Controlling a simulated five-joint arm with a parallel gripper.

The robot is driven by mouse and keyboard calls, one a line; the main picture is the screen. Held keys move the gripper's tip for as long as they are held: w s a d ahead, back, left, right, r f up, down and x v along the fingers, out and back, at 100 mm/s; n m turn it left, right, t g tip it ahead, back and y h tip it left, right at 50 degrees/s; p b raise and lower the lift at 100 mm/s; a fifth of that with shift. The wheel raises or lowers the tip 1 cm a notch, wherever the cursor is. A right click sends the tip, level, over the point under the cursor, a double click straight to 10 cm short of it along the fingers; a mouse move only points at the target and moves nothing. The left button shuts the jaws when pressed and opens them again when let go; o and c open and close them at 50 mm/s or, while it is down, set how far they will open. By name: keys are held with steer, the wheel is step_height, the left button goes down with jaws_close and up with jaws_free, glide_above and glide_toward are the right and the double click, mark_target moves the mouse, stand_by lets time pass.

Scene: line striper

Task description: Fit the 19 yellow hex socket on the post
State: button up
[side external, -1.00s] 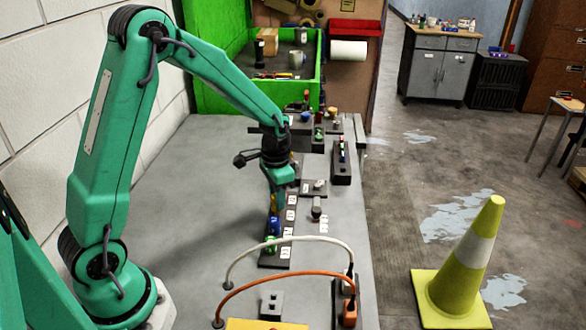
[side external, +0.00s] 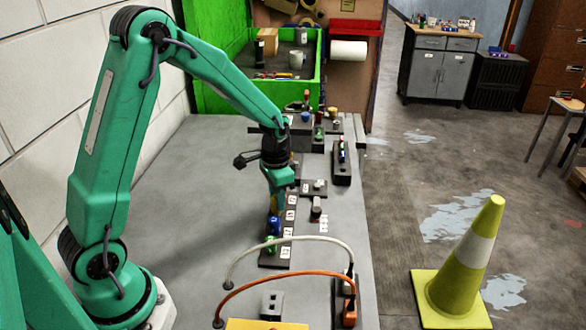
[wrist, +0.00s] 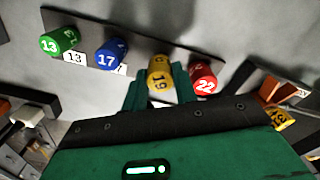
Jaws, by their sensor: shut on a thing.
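The yellow socket marked 19 (wrist: 160,82) sits between the two green fingers of my gripper (wrist: 161,90) in the wrist view. The gripper is shut on it. It stands in line with the other sockets at the dark rail (wrist: 140,42). I cannot tell whether it is clear of the rail. In the side view my gripper (side external: 277,203) points down at the rail, and the fingers hide the yellow socket. A small dark block with an upright grey piece (side external: 316,208) stands just right of the rail; I cannot tell whether this is the post.
Green 13 (wrist: 59,41) and blue 17 (wrist: 110,54) sockets are left of the held one, and red 22 (wrist: 203,79) is close on its right. White (side external: 290,239) and orange (side external: 285,274) cables arch over the bench in front.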

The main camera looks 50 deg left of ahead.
steer(key=shift+f, duration=0.8)
steer(key=o, duration=1.4)
steer(key=shift+r, duration=0.1)
steer(key=shift+r, duration=3.45)
